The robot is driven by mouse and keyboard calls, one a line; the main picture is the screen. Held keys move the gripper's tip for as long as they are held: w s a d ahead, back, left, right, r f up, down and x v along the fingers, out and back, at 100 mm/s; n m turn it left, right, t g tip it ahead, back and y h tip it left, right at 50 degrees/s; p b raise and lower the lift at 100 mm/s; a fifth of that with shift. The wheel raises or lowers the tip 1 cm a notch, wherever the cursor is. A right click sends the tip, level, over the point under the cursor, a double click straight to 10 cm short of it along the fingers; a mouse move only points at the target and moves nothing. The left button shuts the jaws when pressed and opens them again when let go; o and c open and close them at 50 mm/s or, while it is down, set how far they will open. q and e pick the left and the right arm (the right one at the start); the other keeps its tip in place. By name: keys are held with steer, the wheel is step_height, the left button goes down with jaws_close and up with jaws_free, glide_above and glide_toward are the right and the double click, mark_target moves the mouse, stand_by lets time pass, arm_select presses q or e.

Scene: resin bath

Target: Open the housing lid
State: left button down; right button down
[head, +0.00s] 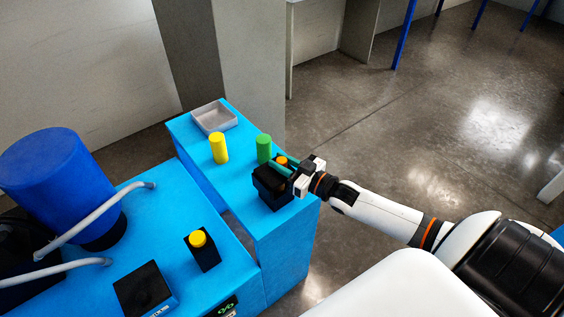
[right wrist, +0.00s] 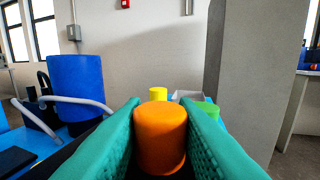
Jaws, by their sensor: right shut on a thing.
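My right gripper (head: 283,166) reaches in from the right over the far blue bench, its teal fingers at an orange cylinder (head: 282,160). In the right wrist view the orange cylinder (right wrist: 160,130) stands between the two fingers, which are shut on it. A black block (head: 266,190) is directly below and beside the fingers; whether the cylinder is joined to it is hidden. A flat black-topped box (head: 143,288) with partly cut-off lettering sits on the near blue bench. I cannot tell which part is the housing lid. My left gripper is not in view.
A yellow cylinder (head: 218,148), a green cylinder (head: 264,148) and a grey tray (head: 214,117) stand on the far bench. The near bench holds a yellow knob (head: 198,238) on a black block and a blue tank (head: 55,180) with grey pipes. Open floor lies right.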

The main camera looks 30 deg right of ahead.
mark_target(266, 177)
steer(key=shift+r, duration=0.1)
steer(key=shift+a+r+n+p, duration=0.15)
steer(key=shift+r+n+p, duration=0.4)
steer(key=shift+p, duration=0.5)
steer(key=a+r+n+p, duration=0.1)
steer(key=p, duration=0.1)
steer(key=a+r+n+g+p, duration=0.1)
steer(key=n+p, duration=0.1)
steer(key=r+n+h+p, duration=0.1)
steer(key=n+p, duration=0.1)
steer(key=shift+s+a+n+g+p, duration=0.15)
steer(key=shift+a+n+g+p, duration=0.15)
steer(key=shift+a+p, duration=0.1)
steer(key=shift+a+r+n+h+p, duration=0.2)
steer(key=shift+a+n+h+p, duration=0.1)
steer(key=shift+a+n+p, duration=0.3)
steer(key=shift+a+r+n+h+p, duration=0.15)
steer(key=shift+a+n+h+p, duration=0.25)
steer(key=shift+n, duration=0.45)
steer(key=shift+s+a+f+n+h+p, duration=0.15)
steer(key=shift+a+n+h, duration=0.25)
steer(key=shift+a+n, duration=0.55)
steer(key=shift+a+f+n+h+p, duration=0.15)
steer(key=shift+a+n+h, duration=0.25)
steer(key=shift+a+n, duration=0.5)
steer(key=shift+s+a+f+n+h+p, duration=0.15)
steer(key=shift+a+n+h, duration=0.25)
steer(key=shift+a+n, duration=0.55)
steer(key=shift+d, duration=0.25)
